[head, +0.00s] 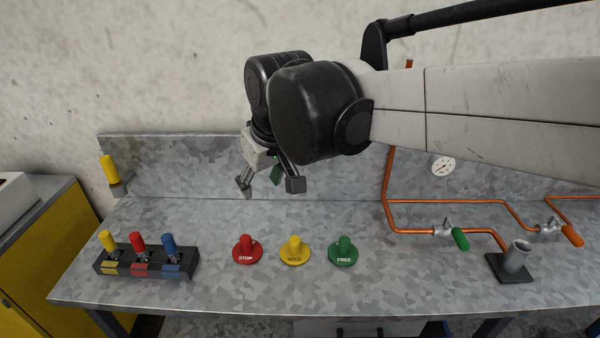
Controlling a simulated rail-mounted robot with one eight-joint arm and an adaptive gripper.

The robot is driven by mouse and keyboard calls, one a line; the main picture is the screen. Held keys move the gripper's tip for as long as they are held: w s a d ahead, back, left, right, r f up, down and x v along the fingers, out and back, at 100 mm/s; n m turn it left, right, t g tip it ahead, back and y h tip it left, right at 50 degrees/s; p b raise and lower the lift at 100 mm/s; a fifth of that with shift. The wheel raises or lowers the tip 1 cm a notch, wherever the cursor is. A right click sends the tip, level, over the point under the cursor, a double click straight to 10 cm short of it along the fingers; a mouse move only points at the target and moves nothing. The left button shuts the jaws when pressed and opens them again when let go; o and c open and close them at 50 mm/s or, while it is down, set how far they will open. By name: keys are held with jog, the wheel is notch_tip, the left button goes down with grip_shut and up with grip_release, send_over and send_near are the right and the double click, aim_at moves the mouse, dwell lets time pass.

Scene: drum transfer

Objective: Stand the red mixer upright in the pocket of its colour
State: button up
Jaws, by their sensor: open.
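I cannot surely pick out a red mixer or its pocket. The red things in view are a red-capped upright piece (137,243) in the middle of a dark block (186,268) at the left, and a red disc with a knob (247,252) marked STOP. The block has yellow, red and blue patches on its front, each below a cap of the same colour. My gripper (270,187) is open, with its fingers apart and nothing seen between them. It is over the back of the bench, apart from the block and the discs.
Yellow (295,250) and green (343,250) knobbed discs stand right of the red one. Copper pipes (408,230) with green (460,239) and orange (572,235) handles run at the right, near a grey tube (516,255). A yellow-topped handle (109,168) is at the back left.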

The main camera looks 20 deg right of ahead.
jog(key=s+d+f+m+t+h, duration=0.1)
jog(key=s+d+f+m+t, duration=0.1)
jog(key=s+d+f, duration=0.4)
jog(key=s+d+m, duration=0.1)
jog(key=s+d, duration=0.2)
jog(key=s, duration=0.3)
jog(key=shift+s+m, duration=0.3)
jog(key=shift+s, duration=0.05)
notch_tip(320, 180, down, 3)
jog(key=shift+r+b, duration=0.2)
jog(key=shift+b, duration=1.05)
